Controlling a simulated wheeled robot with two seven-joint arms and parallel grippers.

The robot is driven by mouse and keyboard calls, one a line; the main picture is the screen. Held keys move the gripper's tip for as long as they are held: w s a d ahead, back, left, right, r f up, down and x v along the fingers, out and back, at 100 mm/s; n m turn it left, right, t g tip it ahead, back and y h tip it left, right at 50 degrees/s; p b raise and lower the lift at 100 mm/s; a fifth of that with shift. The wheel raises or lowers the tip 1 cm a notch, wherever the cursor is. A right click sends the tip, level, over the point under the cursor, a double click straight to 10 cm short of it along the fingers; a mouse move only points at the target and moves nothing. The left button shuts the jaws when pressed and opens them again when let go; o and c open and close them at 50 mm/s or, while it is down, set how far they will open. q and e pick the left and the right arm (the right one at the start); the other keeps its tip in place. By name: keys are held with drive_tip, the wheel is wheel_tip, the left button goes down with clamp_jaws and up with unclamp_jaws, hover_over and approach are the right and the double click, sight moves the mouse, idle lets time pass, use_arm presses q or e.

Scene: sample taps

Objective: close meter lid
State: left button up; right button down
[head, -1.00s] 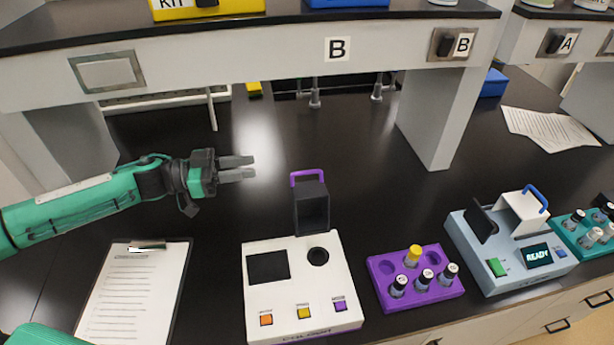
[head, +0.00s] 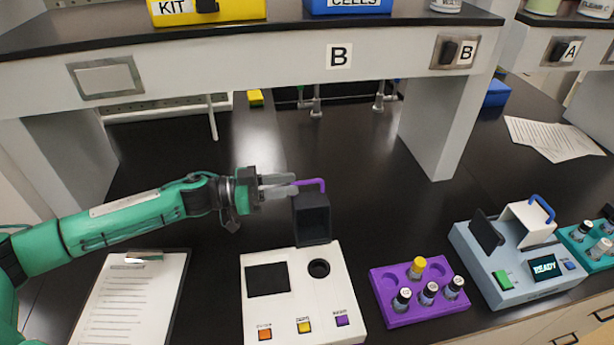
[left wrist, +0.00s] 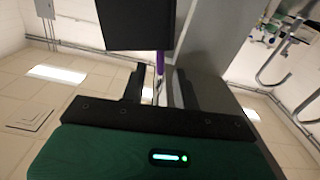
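The white meter (head: 300,300) stands on the bench with a dark screen, a round well and several coloured buttons. Its black lid (head: 312,218) stands raised at the meter's back edge, with a purple handle (head: 312,184) on top. My left gripper (head: 294,186) is at the handle's left side, its fingertips reaching the handle. In the left wrist view, the purple handle (left wrist: 160,65) shows between the two spread fingers (left wrist: 158,85), with the dark lid (left wrist: 135,22) above. The fingers look open, with gaps beside the handle. My right gripper is not in view.
A purple rack (head: 420,294) with several capped vials stands right of the meter. A pale blue device (head: 520,262) reading READY is farther right. A clipboard (head: 130,298) lies at left.

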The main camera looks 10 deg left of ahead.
sight(298, 183)
use_arm(q)
drive_tip(key=shift+p+x, duration=0.6)
drive_tip(key=shift+x, duration=2.05)
drive_tip(key=shift+c, duration=0.2)
clamp_jaws()
